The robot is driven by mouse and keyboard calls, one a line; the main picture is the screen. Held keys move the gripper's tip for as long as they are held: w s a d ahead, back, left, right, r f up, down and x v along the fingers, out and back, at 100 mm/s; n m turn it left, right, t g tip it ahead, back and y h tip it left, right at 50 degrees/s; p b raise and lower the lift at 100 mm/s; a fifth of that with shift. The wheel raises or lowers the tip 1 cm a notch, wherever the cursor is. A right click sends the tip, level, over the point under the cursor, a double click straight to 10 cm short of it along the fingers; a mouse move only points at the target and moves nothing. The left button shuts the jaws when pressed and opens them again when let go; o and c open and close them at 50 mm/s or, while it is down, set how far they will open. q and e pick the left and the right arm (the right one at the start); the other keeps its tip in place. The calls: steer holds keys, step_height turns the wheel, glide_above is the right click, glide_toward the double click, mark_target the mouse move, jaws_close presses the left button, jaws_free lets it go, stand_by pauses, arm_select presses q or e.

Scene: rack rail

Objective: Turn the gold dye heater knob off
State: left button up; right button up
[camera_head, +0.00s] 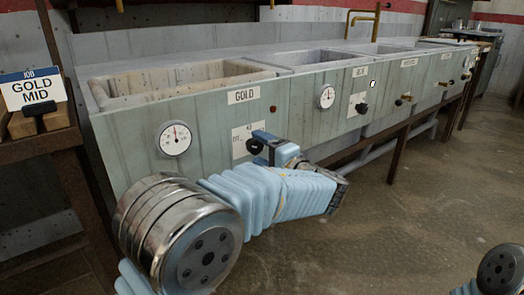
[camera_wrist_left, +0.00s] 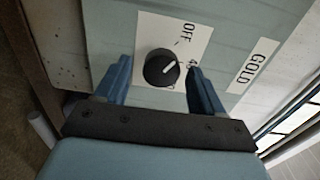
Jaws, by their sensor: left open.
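The gold dye heater knob (camera_wrist_left: 162,67) is a round black knob with a white pointer line, on a white label plate (camera_wrist_left: 150,28). In the left wrist view its pointer aims up and right, toward a partly hidden mark starting with 4, away from the word OFF. My left gripper (camera_head: 270,145) is open, with one blue finger on each side of the knob and visible gaps between. In the head view the knob (camera_head: 254,147) is partly hidden by the gripper, below the GOLD label (camera_head: 243,95). My right gripper is out of view.
A gauge (camera_head: 174,138) is left of the knob and a red light (camera_head: 272,109) above it. The GOLD basin (camera_head: 180,100) is behind the panel. More knobs and gauges line the panel to the right. A sign (camera_head: 33,90) reads GOLD MID.

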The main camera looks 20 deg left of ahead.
arm_select(q)
steer(key=p+v, duration=0.1)
steer(key=v, duration=1.2)
steer(key=shift+s+d+p, duration=0.25)
steer(key=shift+d+p, duration=0.05)
steer(key=shift+p, duration=0.05)
